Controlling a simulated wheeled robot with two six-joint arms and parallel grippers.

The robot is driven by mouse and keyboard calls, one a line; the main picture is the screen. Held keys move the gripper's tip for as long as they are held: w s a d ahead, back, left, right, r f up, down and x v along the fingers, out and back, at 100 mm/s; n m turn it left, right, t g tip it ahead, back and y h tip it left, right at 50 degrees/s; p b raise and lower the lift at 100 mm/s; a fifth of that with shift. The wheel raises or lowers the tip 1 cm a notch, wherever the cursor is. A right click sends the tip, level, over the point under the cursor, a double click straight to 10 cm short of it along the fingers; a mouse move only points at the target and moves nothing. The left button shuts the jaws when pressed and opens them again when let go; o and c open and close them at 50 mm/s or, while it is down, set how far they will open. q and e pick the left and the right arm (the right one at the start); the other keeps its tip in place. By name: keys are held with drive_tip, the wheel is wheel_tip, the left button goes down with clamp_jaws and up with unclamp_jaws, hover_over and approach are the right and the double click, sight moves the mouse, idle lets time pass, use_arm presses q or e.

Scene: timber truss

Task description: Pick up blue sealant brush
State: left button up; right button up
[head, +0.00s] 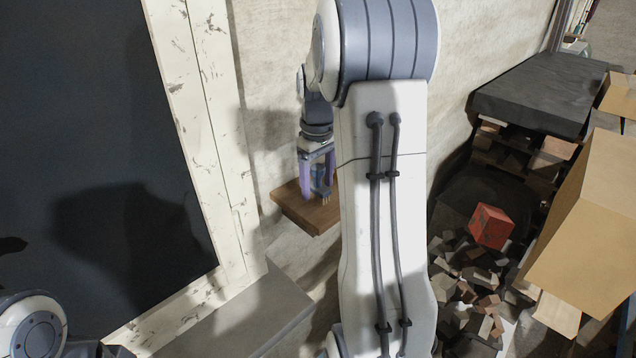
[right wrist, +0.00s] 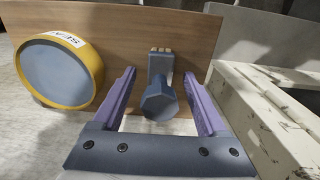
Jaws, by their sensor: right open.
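The blue sealant brush (right wrist: 160,98) shows in the right wrist view, between the two purple fingers of my right gripper (right wrist: 163,90). It has a faceted blue handle end and a pale tip towards the wooden board (right wrist: 195,30). Gaps show on both sides of the brush, so the fingers are apart from it. In the head view my right gripper (head: 319,178) is open over the small wooden board (head: 297,211). A bit of the blue brush (head: 321,178) shows between its fingers; my right arm hides part of the board. My left gripper is out of view.
A yellow-rimmed round can (right wrist: 62,68) with a partly readable label stands left of the brush in the right wrist view. A white, chipped frame (head: 205,120) is left of the board. A red brick (head: 490,226), rubble and cardboard (head: 590,220) lie at right.

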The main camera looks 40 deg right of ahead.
sight(318, 166)
clamp_jaws()
drive_tip(key=shift+r, duration=0.55)
wheel_tip(318, 166, up, 3)
drive_tip(key=shift+d+f+b, duration=0.1)
drive_tip(key=shift+f+b, duration=0.05)
drive_tip(key=shift+b, duration=0.6)
drive_tip(key=s+d+r+b, duration=0.3)
drive_tip(key=s+d+r, duration=0.2)
drive_tip(key=s, duration=0.5)
wheel_tip(318, 166, up, 2)
drive_tip(key=shift+d+r, duration=0.15)
drive_tip(key=shift+d, duration=0.2)
drive_tip(key=shift+s, duration=0.1)
